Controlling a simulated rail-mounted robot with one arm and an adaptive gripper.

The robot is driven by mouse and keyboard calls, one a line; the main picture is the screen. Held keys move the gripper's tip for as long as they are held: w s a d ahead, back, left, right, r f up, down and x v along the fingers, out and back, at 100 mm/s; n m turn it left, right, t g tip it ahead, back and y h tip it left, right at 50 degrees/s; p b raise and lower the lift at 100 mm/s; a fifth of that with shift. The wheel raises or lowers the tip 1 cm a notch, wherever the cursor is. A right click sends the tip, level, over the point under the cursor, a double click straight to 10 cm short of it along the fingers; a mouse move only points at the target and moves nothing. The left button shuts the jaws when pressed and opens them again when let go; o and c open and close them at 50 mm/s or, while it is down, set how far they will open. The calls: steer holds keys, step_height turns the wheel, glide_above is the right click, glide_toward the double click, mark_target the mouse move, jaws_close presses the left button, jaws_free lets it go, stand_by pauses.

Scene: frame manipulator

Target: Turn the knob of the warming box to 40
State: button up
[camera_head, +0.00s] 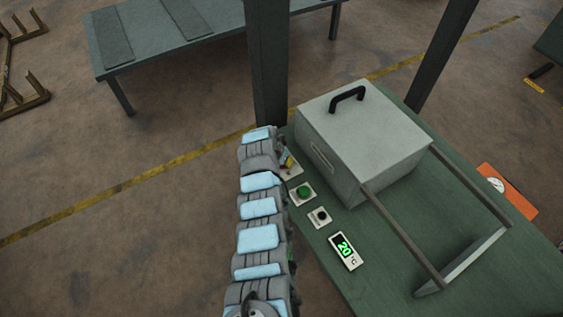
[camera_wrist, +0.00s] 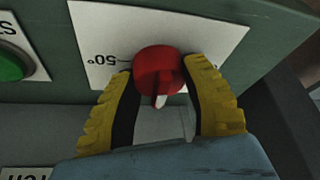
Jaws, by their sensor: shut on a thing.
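The red knob (camera_wrist: 158,70) sits on a white dial plate (camera_wrist: 215,28) in the wrist view. A "50" degree mark shows left of it, and the knob's white pointer faces down in the picture. My gripper (camera_wrist: 161,76) has its yellow-and-black fingers on either side of the knob and is shut on it. Other dial marks are hidden. In the head view, the warming box (camera_head: 355,130) is a grey box with a black top handle. The green display (camera_head: 345,249) reads 20 °C. My arm mostly hides the knob there.
Metal rails (camera_head: 410,240) extend from the box over the green table (camera_head: 490,285). A dark post (camera_head: 268,70) stands behind my arm.

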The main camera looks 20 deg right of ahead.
steer(key=m+g+b, duration=0.1)
steer(key=m+b, duration=0.1)
steer(key=b, duration=0.2)
steer(key=m+b, duration=0.3)
steer(key=b, duration=0.1)
steer(key=shift+f+g+h+b, duration=0.4)
steer(key=shift+r+m+b, duration=0.1)
steer(key=shift+m+b, duration=0.4)
steer(key=shift+b, duration=0.65)
steer(key=shift+r+m+g+b, duration=0.3)
steer(key=shift+m+b, duration=0.1)
steer(key=shift+b, duration=0.15)
steer(key=o, duration=1.2)
steer(key=shift+r, duration=0.1)
steer(key=v, duration=1.2)
